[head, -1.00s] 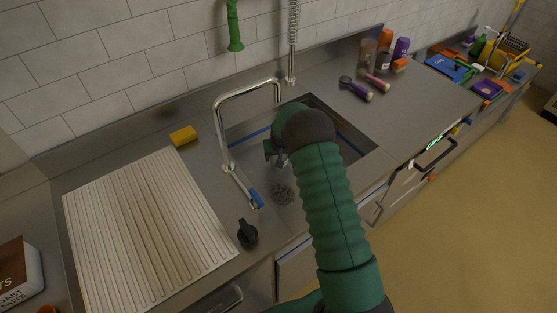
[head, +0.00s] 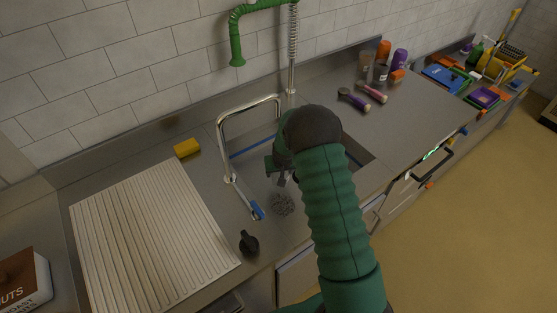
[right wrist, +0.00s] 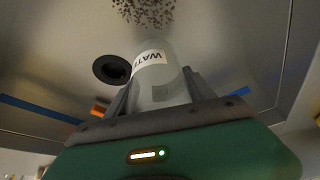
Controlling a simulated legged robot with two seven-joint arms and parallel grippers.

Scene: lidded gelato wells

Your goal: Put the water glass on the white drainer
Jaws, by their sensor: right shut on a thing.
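The water glass (right wrist: 166,88) is a clear, greyish cup with a white label reading "WATE", seen in the right wrist view. My right gripper (right wrist: 160,98) is shut on it, with a dark finger on each side. The white drainer (head: 150,235) is a ribbed, bare board on the counter left of the sink. My left gripper is not in view.
A chrome faucet (head: 222,130) arches between the drainer and my right gripper. A black knob (head: 249,243) stands at the drainer's right corner. A yellow sponge (head: 187,148) lies behind it. A box (head: 28,285) stands at the lower left.

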